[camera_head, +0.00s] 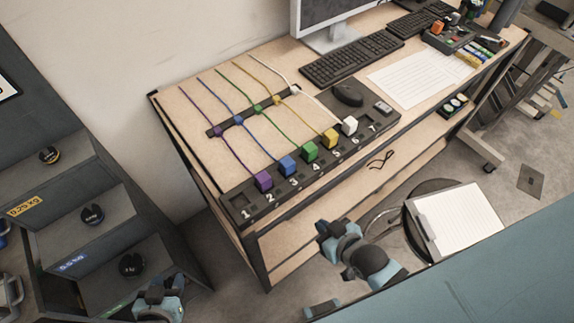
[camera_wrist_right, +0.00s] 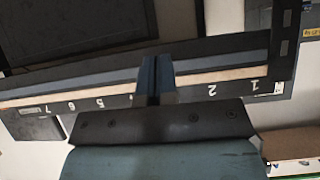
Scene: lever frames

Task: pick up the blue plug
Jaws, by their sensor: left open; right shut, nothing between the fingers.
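The blue plug (camera_head: 288,166) is a small cube seated by number 3 on the dark numbered strip (camera_head: 240,203) along the desk's front edge. A blue cable runs back from it. My right gripper (camera_head: 328,238) is in front of and below the desk edge, apart from the plug, shut and empty. In the right wrist view its closed fingers (camera_wrist_right: 155,78) cover part of the numbered strip between 2 and 5; I cannot make out the blue plug there. My left gripper (camera_head: 155,292) is open at the bottom left, far from the plug.
Purple (camera_head: 263,181), green (camera_head: 309,152), yellow (camera_head: 330,139) and white (camera_head: 350,126) plugs sit on the same strip. A keyboard (camera_head: 351,57) and mouse (camera_head: 348,94) lie behind. A stool with a clipboard (camera_head: 458,220) stands at right, shelves (camera_head: 92,215) at left.

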